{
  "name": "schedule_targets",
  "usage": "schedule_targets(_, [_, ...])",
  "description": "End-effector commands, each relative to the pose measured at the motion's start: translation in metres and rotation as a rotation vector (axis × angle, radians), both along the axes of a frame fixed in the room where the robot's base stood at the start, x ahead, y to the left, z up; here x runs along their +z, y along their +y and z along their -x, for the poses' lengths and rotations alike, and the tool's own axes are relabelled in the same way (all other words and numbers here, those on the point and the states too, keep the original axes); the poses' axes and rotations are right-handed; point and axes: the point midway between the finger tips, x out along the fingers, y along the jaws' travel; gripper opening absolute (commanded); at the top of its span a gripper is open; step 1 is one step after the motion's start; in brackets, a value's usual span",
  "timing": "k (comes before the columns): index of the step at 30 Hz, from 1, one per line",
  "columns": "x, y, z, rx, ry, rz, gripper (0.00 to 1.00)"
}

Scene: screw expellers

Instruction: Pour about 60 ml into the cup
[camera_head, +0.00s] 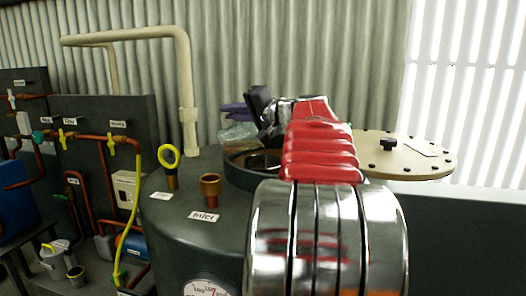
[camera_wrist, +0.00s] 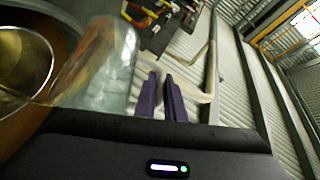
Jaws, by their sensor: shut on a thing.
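My gripper shows in the head view with purple fingers (camera_head: 235,108), above the round opening of a dark green tank. It also shows in the wrist view (camera_wrist: 160,98), where the fingers are close together beside a clear glass-like vessel (camera_wrist: 115,65). The gripper is shut on this vessel, though the contact is partly hidden. The vessel shows in the head view (camera_head: 238,134) as a pale see-through shape below the fingers. An amber tint and a gold-coloured round rim (camera_wrist: 25,65) fill the left of the wrist view. A small grey cup (camera_head: 76,276) stands at lower left.
The tank (camera_head: 215,240) has a brass inlet fitting (camera_head: 210,188), a yellow ring fitting (camera_head: 169,157) and a gauge (camera_head: 207,288). A beige lid (camera_head: 425,167) with a black knob lies to the right. A can with a yellow handle (camera_head: 55,260) stands beside the cup. Pipes are at left.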

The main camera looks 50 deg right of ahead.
Motion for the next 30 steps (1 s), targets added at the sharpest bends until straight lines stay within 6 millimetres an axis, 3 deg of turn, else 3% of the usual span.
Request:
schedule_targets(9, [0.001,0.0,0.0,0.001,-0.004,-0.002,0.0])
schedule_targets(21, [0.001,0.018,-0.018,0.005,0.193,0.186,0.0])
schedule_targets(30, [0.0,0.018,-0.018,0.002,0.205,0.195,0.0])
